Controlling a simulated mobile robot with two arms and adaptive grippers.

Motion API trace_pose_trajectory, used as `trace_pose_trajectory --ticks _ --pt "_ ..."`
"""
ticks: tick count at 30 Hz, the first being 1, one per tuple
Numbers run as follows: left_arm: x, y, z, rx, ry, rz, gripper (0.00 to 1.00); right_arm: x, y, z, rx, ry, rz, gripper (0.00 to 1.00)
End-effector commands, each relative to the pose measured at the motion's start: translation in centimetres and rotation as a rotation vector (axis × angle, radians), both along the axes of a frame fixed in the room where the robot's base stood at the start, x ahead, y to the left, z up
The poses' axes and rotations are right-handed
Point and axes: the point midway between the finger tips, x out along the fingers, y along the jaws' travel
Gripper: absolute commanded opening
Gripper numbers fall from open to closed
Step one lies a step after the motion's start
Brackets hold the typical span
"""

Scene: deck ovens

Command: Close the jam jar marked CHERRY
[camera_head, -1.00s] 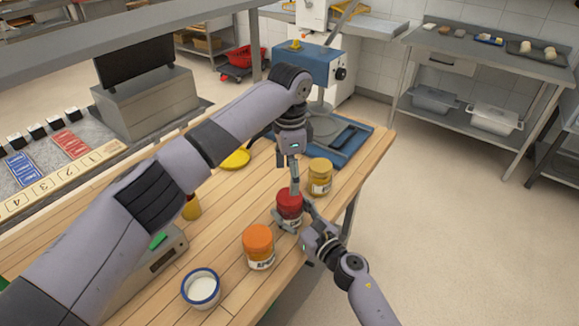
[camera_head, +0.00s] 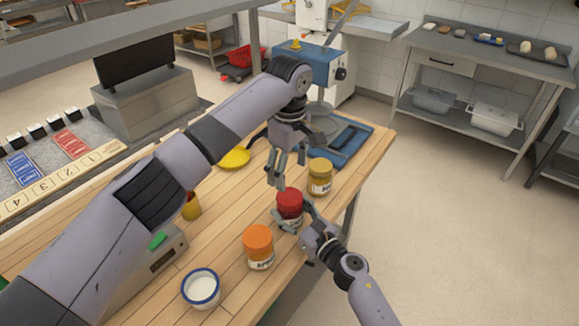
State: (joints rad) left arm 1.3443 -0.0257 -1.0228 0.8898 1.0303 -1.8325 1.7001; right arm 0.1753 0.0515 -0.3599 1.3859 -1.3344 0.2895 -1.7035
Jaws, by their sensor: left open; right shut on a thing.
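A jam jar with a red lid (camera_head: 289,203) stands upright on the wooden table. Its label is mostly hidden by my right gripper, so I cannot read it. My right gripper (camera_head: 293,222) is shut around this jar at its lower body, coming from the right. The red lid sits on top of the jar; I cannot tell how tight it is. My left gripper (camera_head: 275,183) is open and empty, above and slightly left of the red lid, apart from it.
A jar with an orange lid (camera_head: 258,241) stands nearer on the table, and a jar with a yellow lid (camera_head: 320,175) stands behind. A white bowl with a blue rim (camera_head: 201,288), a scale (camera_head: 160,262) and a yellow dish (camera_head: 235,158) are to the left. A blue tray (camera_head: 343,146) lies at the back.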

Motion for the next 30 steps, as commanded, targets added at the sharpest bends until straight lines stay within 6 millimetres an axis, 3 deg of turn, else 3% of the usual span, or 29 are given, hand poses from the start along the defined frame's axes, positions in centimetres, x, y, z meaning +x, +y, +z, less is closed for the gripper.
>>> trace_pose_trajectory --ticks 3,9,23,30 --pt "0.0 0.0 0.2 0.000 -0.001 0.193 0.71 0.0 0.0 0.0 0.001 0.001 0.000 0.00" --pt "0.0 0.0 0.3 0.000 -0.001 0.382 0.71 0.0 0.0 0.0 0.001 0.001 0.000 0.00" --pt "0.0 0.0 0.1 0.001 0.000 0.416 0.71 0.0 0.0 0.0 0.001 0.000 0.000 0.00" --pt "-0.1 0.1 -2.9 0.003 0.001 0.415 0.71 0.0 0.0 0.0 0.001 0.000 0.000 0.00"
